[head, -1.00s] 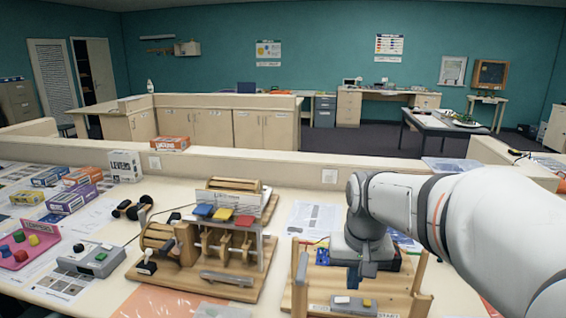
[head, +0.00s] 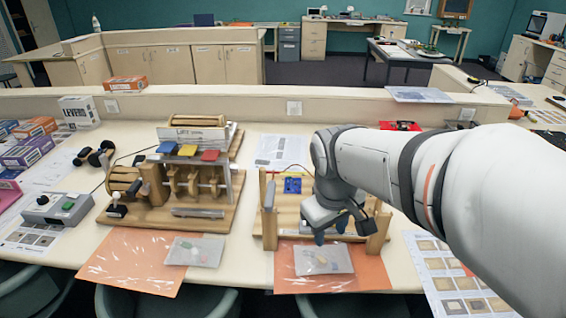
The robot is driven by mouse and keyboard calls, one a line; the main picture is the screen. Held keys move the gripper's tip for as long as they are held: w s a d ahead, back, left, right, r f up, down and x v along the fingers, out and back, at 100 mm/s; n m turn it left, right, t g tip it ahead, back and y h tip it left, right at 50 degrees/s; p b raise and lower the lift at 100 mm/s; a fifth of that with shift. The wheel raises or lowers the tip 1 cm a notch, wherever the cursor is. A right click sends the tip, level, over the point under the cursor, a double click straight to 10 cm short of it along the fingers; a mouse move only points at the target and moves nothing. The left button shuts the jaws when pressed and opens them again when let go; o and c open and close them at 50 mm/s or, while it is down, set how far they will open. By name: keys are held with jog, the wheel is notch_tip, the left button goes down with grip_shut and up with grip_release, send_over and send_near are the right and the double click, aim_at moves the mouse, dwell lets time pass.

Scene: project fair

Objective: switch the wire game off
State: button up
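The wire game (head: 268,226) is a wooden base with an upright post at each side, on the near right part of the bench. A blue piece (head: 293,186) shows on its back left. My gripper (head: 331,231) points down over the front right of the base, between the posts. It hides most of the front panel, so I cannot make out the switch or its position. The fingertips are dark and small here; I cannot tell whether they are apart, or whether they touch the panel.
A wooden lever machine (head: 190,213) with blue, yellow and red keys stands to the left. A grey button box (head: 57,208) is further left. Clear bags lie on orange sheets (head: 130,260) at the front edge. A low ledge (head: 230,108) runs behind.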

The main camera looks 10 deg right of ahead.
jog(key=w+f+n+g+h, duration=0.1)
jog(key=w+f+n, duration=0.2)
jog(key=w, duration=0.3)
jog(key=w+a+f+n+g+h, duration=0.1)
jog(key=w+f+n, duration=0.2)
jog(key=w, duration=0.4)
jog(key=w+f+n+h, duration=0.1)
jog(key=w+f+n, duration=0.2)
jog(key=w+n, duration=0.2)
jog(key=shift+w+a+n+g, duration=0.15)
jog(key=shift+w+a+g, duration=0.05)
jog(key=shift+w, duration=0.25)
jog(key=shift+w+a+n+g, duration=0.15)
jog(key=shift+w+a+g, duration=0.05)
jog(key=shift+w, duration=0.25)
jog(key=p+x, duration=0.1)
jog(key=x, duration=0.6)
jog(key=shift+d, duration=0.15)
